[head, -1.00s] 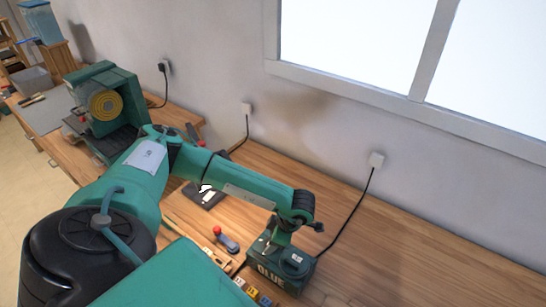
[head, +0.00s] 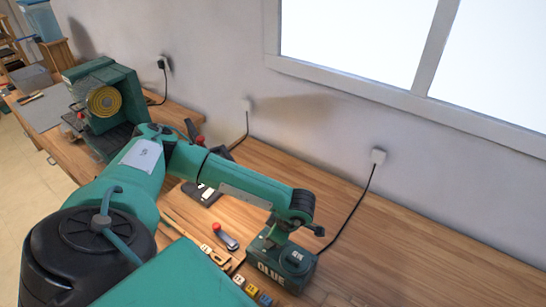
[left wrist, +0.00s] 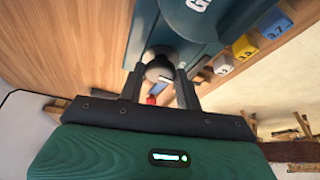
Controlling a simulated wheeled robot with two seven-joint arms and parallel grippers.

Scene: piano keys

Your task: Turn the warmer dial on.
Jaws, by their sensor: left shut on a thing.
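The glue warmer (head: 273,272) is a dark green box lettered GLUE on the bench in the head view, with a round pot on top. In the left wrist view the warmer (left wrist: 205,50) shows as a blue-green body. There my left gripper (left wrist: 160,80) has its two fingers shut on a rounded grey knob (left wrist: 158,67), which looks like the dial. Any dial marking is hidden. My right gripper is not in view.
Coloured numbered blocks (head: 251,290) stand close beside the warmer. A red-and-grey tool (head: 226,238) lies left of it. A black cord (head: 347,218) runs from the warmer to a wall socket. The bench to the right (head: 400,265) is clear.

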